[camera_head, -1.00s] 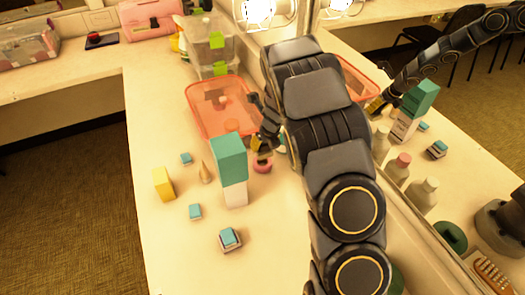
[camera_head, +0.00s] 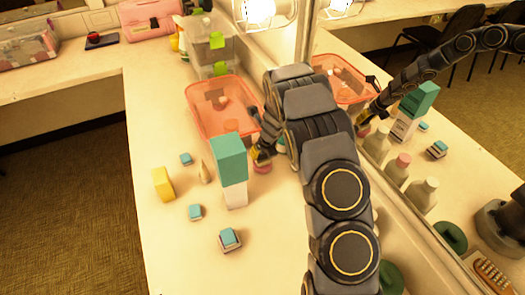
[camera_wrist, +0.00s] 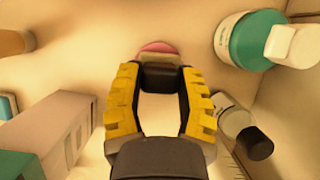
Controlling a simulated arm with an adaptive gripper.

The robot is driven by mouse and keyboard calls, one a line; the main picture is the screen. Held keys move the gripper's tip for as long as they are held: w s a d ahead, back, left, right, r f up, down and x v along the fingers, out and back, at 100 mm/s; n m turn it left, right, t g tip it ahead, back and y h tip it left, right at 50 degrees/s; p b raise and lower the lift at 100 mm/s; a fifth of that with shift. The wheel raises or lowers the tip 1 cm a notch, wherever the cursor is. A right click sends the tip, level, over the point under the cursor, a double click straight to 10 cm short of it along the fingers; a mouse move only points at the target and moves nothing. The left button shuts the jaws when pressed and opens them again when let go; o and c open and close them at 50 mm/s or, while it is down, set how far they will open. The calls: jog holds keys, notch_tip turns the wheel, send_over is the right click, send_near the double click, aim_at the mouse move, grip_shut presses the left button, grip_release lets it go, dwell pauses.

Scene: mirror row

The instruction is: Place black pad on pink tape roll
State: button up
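The pink tape roll (camera_head: 262,168) lies on the counter below my gripper (camera_head: 260,155), partly hidden by it. In the wrist view, the roll's pink edge (camera_wrist: 157,46) shows just beyond the fingertips. The black pad (camera_wrist: 160,77) shows as a dark block between the yellow fingertips of my gripper (camera_wrist: 160,82), and the fingers look shut on it. The pad overlaps the roll in this view; I cannot tell whether they touch. In the head view the pad is hidden by my gripper.
A tall teal-and-white box stack (camera_head: 230,172) stands close left of my gripper. An orange bin (camera_head: 190,98) stands behind. The mirror (camera_head: 400,185) borders the counter's right side.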

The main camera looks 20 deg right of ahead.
jog(key=o, duration=0.3)
jog(key=shift+o, duration=0.2)
jog(key=shift+r, duration=0.1)
jog(key=v, duration=1.2)
jog(key=shift+r, duration=0.1)
